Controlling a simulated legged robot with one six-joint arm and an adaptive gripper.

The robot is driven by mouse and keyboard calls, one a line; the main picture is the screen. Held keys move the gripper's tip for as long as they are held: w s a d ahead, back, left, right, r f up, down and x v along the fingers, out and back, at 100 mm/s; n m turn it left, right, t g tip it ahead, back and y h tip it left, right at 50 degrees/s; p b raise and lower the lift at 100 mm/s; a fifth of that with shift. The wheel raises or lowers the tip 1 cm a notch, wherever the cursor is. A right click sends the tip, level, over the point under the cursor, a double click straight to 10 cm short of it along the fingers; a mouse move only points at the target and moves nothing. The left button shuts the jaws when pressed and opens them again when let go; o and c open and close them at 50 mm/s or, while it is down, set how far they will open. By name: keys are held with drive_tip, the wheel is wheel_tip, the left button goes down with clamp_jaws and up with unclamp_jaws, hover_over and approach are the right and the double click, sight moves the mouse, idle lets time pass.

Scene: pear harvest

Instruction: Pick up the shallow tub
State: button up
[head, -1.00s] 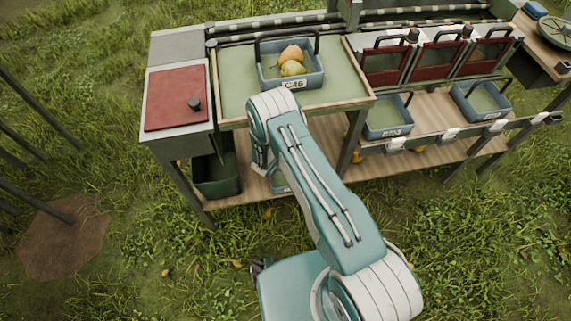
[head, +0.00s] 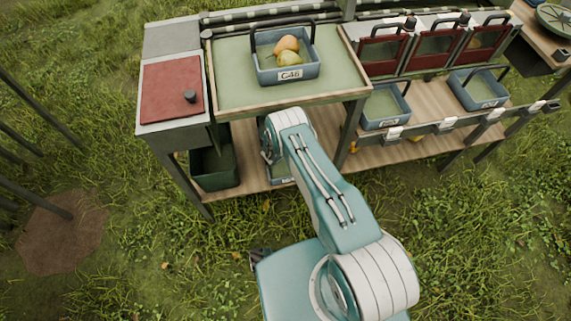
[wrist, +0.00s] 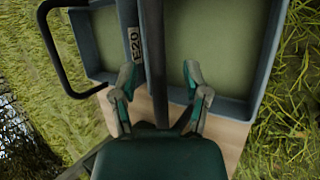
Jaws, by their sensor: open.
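A shallow blue-grey tub (wrist: 255,75) with a pale green inside fills the upper wrist view, with a label reading E20. A dark loop handle (wrist: 47,50) shows at its left. My gripper (wrist: 160,75) is open, its two teal fingers spread over the tub, with a dark bar (wrist: 154,50) running between them. I cannot tell whether the fingers touch anything. In the head view, part of a labelled tub (head: 281,170) shows on the lower wooden shelf behind my arm; my gripper is hidden there.
A tub labelled C46 (head: 287,73) holds pears on the green-topped bench tray (head: 235,88) above. A dark green bin (head: 214,167) stands left on the lower shelf. Two more tubs (head: 384,106) (head: 479,89) sit to the right. A bench leg (head: 352,132) stands right of my arm.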

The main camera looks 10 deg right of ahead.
drive_tip(key=shift+w+d+f, duration=0.1)
drive_tip(key=shift+w+f, duration=0.05)
drive_tip(key=shift+f, duration=0.1)
clamp_jaws()
drive_tip(key=shift+r, duration=0.1)
